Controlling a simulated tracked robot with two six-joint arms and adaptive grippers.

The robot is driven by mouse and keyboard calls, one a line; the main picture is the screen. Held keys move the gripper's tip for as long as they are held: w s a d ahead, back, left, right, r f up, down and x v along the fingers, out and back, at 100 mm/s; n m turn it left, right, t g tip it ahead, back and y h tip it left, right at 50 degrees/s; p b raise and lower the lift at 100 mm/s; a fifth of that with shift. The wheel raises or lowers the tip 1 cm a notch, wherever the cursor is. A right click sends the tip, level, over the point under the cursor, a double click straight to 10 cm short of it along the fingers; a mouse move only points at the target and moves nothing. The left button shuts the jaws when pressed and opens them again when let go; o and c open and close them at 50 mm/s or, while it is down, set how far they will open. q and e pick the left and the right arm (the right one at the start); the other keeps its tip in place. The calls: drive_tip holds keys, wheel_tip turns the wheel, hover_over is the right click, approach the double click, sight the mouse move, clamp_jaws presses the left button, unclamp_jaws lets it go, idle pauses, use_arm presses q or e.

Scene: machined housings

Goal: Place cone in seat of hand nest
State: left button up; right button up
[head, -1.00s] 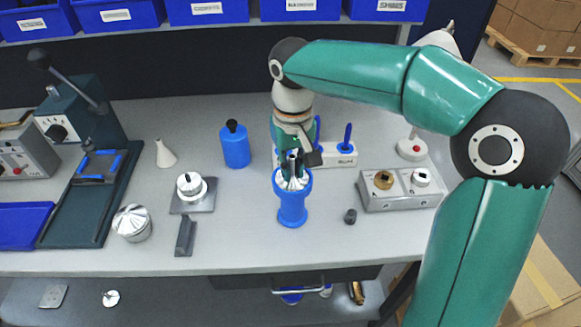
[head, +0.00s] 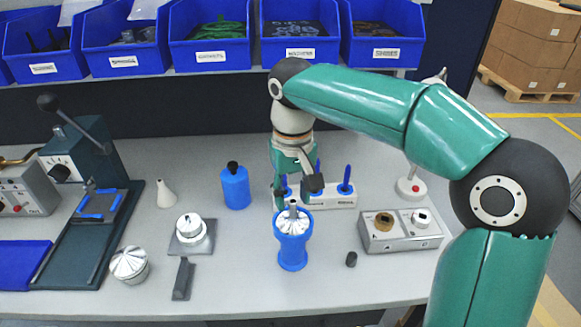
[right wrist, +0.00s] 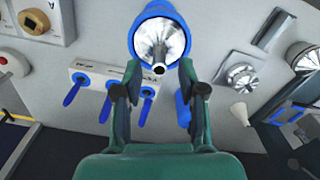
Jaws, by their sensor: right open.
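A silver, ribbed cone (head: 292,222) sits in the round top of a blue pedestal stand (head: 292,252), which appears to be the hand nest. In the right wrist view the cone (right wrist: 160,40) points its narrow tip towards me, with the blue rim (right wrist: 138,22) around its wide part. I cannot tell how deep it sits. My right gripper (head: 296,195) is above the stand. It is open and empty, its fingertips (right wrist: 160,72) apart on either side of the cone's tip, with visible gaps. My left gripper is not in view.
A blue bottle (head: 235,188), white cone-shaped piece (head: 166,194) and silver ribbed part (head: 130,264) stand left. A white holder with blue-handled tools (head: 330,197) is behind the stand. A grey fixture box (head: 400,232) and small dark knob (head: 351,259) are right.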

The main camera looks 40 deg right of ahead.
sight(293, 201)
wheel_tip(293, 201, up, 8)
drive_tip(key=shift+f+p, duration=0.25)
drive_tip(key=shift+p, duration=0.3)
